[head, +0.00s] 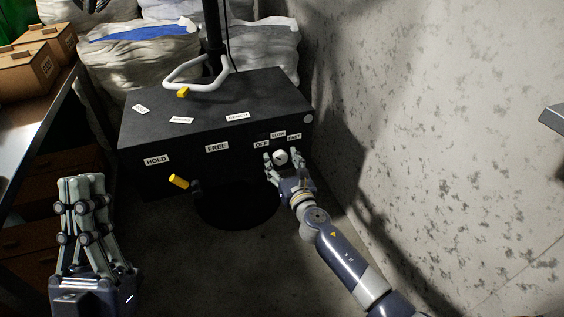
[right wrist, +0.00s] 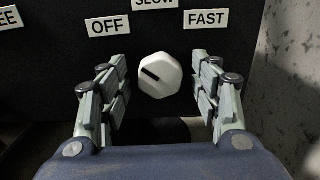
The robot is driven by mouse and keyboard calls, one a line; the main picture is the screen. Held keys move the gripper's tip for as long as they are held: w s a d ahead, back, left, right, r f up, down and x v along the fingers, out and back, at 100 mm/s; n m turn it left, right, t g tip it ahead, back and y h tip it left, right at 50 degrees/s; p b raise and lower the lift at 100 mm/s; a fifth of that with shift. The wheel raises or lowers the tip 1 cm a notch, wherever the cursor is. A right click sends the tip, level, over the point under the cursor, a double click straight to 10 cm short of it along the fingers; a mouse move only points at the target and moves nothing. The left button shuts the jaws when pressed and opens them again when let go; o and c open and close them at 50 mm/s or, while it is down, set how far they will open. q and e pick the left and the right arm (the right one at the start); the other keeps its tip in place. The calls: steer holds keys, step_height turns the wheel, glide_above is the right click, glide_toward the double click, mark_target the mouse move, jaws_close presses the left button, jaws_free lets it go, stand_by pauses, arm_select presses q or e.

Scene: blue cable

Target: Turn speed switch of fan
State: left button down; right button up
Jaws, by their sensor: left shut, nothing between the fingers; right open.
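The speed switch (head: 281,157) is a white knob on the front of the black box, below the OFF, SLOW and FAST labels. In the right wrist view the knob (right wrist: 160,75) is many-sided, and its dark mark points to the upper left, toward the OFF label (right wrist: 108,24). The FAST label (right wrist: 206,18) is on its upper right. My right gripper (head: 285,160) is open, with its fingers (right wrist: 160,92) to the left and right of the knob and a visible gap on both sides. My left gripper (head: 84,182) is shut and empty, well away at the lower left.
The black box (head: 205,115) also has HOLD (head: 157,160) and FREE (head: 217,147) labels and a yellow-tipped lever (head: 179,181). A white handle (head: 197,75) is on top. A concrete wall (head: 430,120) stands right. A table with cardboard boxes (head: 22,72) is left.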

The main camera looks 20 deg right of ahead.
steer(key=c, duration=1.1)
